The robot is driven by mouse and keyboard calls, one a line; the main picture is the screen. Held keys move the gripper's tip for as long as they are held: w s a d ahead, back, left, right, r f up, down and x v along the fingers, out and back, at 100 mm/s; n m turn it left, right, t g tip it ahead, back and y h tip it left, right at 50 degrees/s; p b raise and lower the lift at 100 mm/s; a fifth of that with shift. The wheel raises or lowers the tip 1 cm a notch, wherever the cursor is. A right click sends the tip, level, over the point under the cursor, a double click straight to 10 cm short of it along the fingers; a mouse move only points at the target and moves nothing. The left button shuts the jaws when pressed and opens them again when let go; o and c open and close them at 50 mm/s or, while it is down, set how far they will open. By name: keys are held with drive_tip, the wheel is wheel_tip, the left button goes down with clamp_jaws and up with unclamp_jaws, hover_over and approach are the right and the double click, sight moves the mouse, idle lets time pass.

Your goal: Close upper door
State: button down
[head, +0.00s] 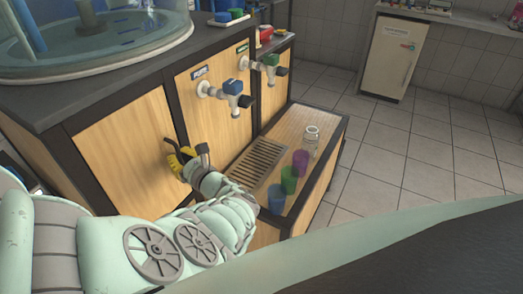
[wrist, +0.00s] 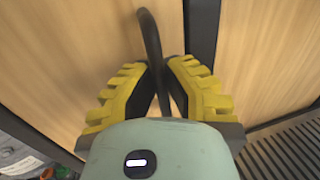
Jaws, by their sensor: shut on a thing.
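The upper door is a light wood panel (head: 122,140) in the dark-framed cabinet, at left of centre in the head view. It also fills the left of the wrist view (wrist: 70,60). In the head view it looks about in line with the front; I cannot tell if a small gap is left. Its thin black bar handle (wrist: 151,35) runs down between the yellow fingers of my gripper (wrist: 167,75). My gripper, also in the head view (head: 180,158), is shut on this handle at the door's right side.
A blue-handled tap (head: 233,88) and a green-handled tap (head: 271,62) stick out right of the door. Below them a wooden ledge carries a drain grate (head: 257,160), blue (head: 277,197), green (head: 289,180) and purple (head: 301,162) cups and a glass bottle (head: 311,140). Tiled floor lies clear at right.

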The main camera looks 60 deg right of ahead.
drive_tip(key=shift+w+y, duration=0.3)
drive_tip(key=shift+y, duration=0.1)
drive_tip(key=c, duration=1)
unclamp_jaws()
drive_tip(key=shift+s+d, duration=0.1)
drive_tip(key=shift+s, duration=0.1)
